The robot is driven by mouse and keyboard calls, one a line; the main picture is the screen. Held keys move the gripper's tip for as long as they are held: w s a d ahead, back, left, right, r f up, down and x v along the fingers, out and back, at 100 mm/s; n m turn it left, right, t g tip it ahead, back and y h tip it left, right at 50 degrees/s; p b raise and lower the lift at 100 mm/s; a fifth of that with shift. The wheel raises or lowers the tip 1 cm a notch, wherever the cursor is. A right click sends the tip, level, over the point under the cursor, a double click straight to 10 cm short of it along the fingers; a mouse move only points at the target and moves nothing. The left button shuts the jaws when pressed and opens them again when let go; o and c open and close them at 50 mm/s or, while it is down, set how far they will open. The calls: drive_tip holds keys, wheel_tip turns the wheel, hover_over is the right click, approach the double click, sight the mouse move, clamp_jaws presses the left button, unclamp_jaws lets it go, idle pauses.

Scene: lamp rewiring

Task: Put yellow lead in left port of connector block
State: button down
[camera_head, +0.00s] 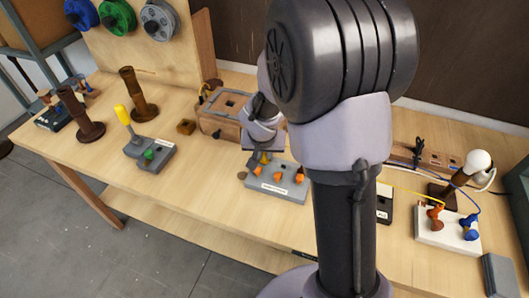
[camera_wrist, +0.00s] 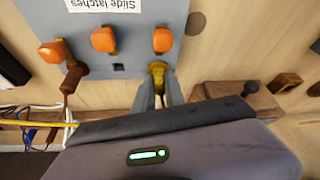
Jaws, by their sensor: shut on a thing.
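The grey connector block (camera_head: 275,192) lies on the bench below my gripper, with orange latches along it. In the wrist view the connector block (camera_wrist: 130,22) appears upside down, with its label "Slide latches". My gripper (camera_wrist: 160,84) is shut on the yellow lead (camera_wrist: 157,68) at the block's edge, by the end latch on the right of the wrist view. In the head view the yellow lead (camera_head: 264,158) is at the block's left back edge. Whether its tip is inside the port is hidden. A brown lead (camera_wrist: 70,80) stands at the block's other end.
A white board (camera_head: 447,232) with orange and blue terminals and a lamp bulb (camera_head: 477,161) stand at right. A wooden box (camera_head: 222,118) is behind the block. A grey switch block with a yellow handle (camera_head: 150,152) is at left.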

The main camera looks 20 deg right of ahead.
drive_tip(key=shift+f+b, duration=0.25)
drive_tip(key=shift+b, duration=0.05)
drive_tip(key=c, duration=1.3)
unclamp_jaws()
